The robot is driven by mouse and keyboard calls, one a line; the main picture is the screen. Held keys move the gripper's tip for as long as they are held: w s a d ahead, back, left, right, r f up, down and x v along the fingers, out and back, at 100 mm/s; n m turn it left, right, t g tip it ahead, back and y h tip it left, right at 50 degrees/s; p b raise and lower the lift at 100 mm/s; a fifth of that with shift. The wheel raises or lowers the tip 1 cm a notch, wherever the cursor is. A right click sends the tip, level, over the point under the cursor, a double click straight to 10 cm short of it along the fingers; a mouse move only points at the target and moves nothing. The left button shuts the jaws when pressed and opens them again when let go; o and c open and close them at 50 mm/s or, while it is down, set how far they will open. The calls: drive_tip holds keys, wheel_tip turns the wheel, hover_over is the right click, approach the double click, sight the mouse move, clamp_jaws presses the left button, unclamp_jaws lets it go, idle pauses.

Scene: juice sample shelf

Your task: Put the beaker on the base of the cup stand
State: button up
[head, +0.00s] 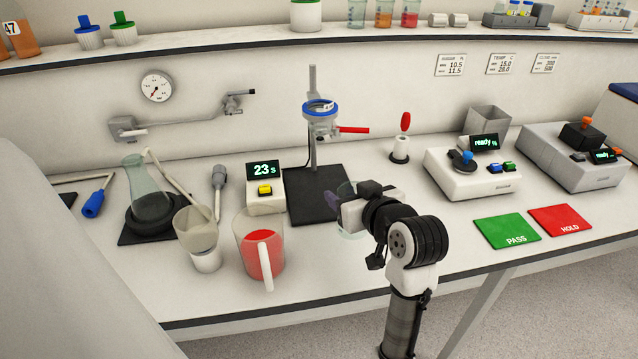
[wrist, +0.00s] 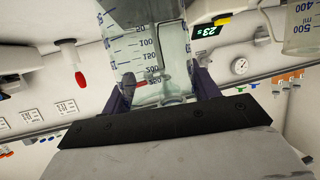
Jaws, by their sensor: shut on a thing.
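The clear glass beaker (wrist: 140,48) with blue volume marks fills the top middle of the wrist view, between my two dark fingers. My gripper (head: 338,200) is shut on it. In the head view the beaker (head: 350,233) is mostly hidden by my gripper and wrist. It looks empty. The cup stand has a black flat base (head: 309,207), an upright metal post and a blue-rimmed ring with a red handle (head: 320,108). My gripper is at the right front edge of the base. I cannot tell the beaker's height above it.
A timer reading 23 s (head: 264,190) stands just left of the base. A jug of red liquid (head: 258,245) and a cup-shaped vessel (head: 197,230) stand front left. A red-topped holder (head: 401,145) stands behind right. Bare bench lies right of my gripper.

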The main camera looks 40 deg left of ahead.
drive_tip(key=shift+w+a+r+p+x, duration=0.1)
drive_tip(key=shift+r+p+x, duration=0.65)
drive_tip(key=shift+x, duration=2.05)
drive_tip(key=shift+w+a+r+p+x, duration=0.15)
drive_tip(key=shift+p+x, duration=1.15)
drive_tip(key=shift+x, duration=1.55)
drive_tip(key=shift+a+r+p+x, duration=0.2)
drive_tip(key=shift+p+x, duration=0.85)
drive_tip(key=shift+x, duration=1.75)
drive_tip(key=shift+d, duration=0.1)
drive_tip(key=o, duration=1.1)
drive_tip(key=shift+f, duration=0.1)
